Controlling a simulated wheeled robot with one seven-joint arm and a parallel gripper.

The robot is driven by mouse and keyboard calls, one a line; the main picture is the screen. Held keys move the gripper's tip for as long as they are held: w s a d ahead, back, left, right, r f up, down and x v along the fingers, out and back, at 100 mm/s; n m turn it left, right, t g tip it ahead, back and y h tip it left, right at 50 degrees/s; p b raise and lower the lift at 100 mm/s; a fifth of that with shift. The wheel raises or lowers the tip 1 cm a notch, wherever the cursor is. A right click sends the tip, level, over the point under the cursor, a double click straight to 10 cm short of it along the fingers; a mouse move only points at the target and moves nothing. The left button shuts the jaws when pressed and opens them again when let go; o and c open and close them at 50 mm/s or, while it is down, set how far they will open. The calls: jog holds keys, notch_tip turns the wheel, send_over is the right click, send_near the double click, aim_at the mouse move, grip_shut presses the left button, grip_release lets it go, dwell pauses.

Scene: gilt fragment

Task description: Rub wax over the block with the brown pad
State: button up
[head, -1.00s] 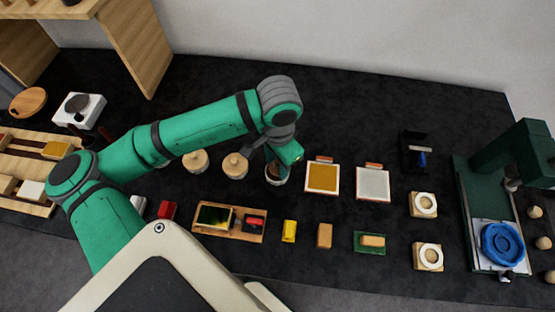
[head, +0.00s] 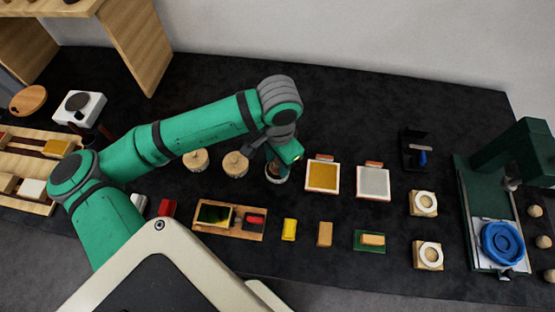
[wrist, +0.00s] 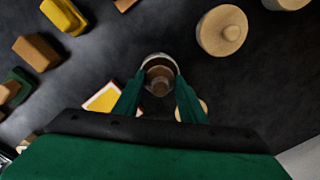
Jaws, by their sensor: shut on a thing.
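My gripper (wrist: 160,84) points down at an open round pot (wrist: 157,60), and its fingers are closed on a small brown piece, apparently the brown pad (wrist: 160,82), at the pot's mouth. I cannot tell whether the pad touches what is in the pot. In the head view the pot (head: 275,178) stands on the black table, mostly under my wrist. Which block is meant is unclear. A tan block (head: 325,234) lies to the front right, a yellow block (head: 289,230) left of it, and another tan block (head: 373,240) on a green base.
Two wooden-lidded pots (head: 235,165) (head: 195,160) stand left of the open pot. A yellow framed panel (head: 323,177) and a grey one (head: 373,183) lie to its right. A wooden tray (head: 240,234) is in front. A green press (head: 490,230) stands far right.

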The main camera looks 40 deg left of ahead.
aim_at(277, 161)
jog(key=shift+w+d+f, duration=0.1)
jog(key=shift+f, duration=0.3)
dwell(0.8)
jog(key=shift+s, duration=0.2)
jog(key=shift+w+r, duration=0.1)
jog(key=shift+r, duration=3.45)
